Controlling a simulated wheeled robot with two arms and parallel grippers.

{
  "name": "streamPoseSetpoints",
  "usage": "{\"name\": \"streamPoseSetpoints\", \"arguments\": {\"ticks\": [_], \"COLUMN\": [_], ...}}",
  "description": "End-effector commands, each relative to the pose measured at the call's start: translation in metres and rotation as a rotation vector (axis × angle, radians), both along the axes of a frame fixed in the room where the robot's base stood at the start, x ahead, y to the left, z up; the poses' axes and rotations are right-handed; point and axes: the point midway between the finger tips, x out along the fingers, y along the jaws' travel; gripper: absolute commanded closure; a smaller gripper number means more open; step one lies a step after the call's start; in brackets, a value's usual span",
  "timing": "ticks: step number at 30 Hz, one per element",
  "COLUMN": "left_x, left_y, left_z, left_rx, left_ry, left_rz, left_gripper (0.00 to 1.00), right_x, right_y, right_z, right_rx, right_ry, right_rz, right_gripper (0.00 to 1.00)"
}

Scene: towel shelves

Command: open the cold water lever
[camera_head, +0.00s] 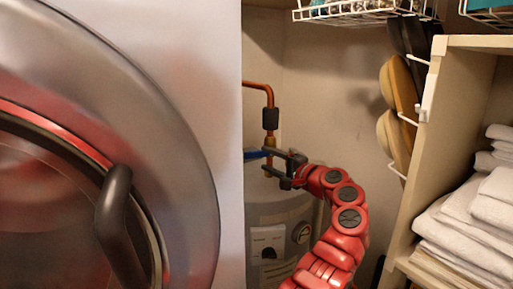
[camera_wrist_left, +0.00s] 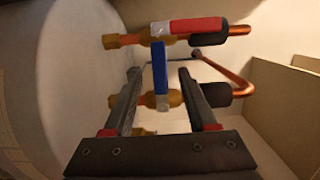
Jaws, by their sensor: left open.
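A blue valve lever (camera_head: 253,154) shows in the head view above the water heater, partly hidden by my gripper. In the left wrist view the blue lever (camera_wrist_left: 160,68) stands crosswise to its brass valve (camera_wrist_left: 175,99) and pipe. My left gripper (camera_head: 267,160) is open at the valve, its fingers pointing left in the head view. In the left wrist view its two fingers (camera_wrist_left: 160,76) lie on either side of the blue lever, with a visible gap. Whether either finger touches it I cannot tell. My right gripper is not in view.
A red lever (camera_wrist_left: 196,26) lies along the neighbouring pipe. A copper pipe (camera_head: 258,86) bends above the grey water heater (camera_head: 285,216). A washer-like door (camera_head: 190,150) fills the left. A towel shelf (camera_head: 435,130) stands at right, with slippers (camera_head: 397,85) hanging beside it.

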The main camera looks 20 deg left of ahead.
Motion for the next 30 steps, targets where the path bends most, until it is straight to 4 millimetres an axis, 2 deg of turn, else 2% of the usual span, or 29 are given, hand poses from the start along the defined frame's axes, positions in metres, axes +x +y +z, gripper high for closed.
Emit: {"name": "streamPoseSetpoints", "arguments": {"ticks": [1,3,9,21,30], "left_x": [0.006,0.012,0.025,0.028,0.028], "left_y": [0.011,0.024,0.043,0.049,0.049], "left_z": [0.005,0.003,0.002,-0.001,-0.001], "left_rx": [0.002,0.001,0.003,-0.001,0.000], "left_ry": [0.003,0.005,0.003,0.000,0.001], "left_rz": [0.003,0.005,0.000,0.001,0.001], "left_gripper": [0.43,0.43,0.43,0.44,0.98], "right_x": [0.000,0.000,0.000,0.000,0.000], "right_y": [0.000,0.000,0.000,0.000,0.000], "right_z": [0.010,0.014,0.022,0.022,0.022], "right_rx": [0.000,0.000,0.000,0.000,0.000], "right_ry": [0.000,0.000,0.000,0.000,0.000], "right_rz": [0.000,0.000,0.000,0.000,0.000], "right_gripper": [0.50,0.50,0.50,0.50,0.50]}}
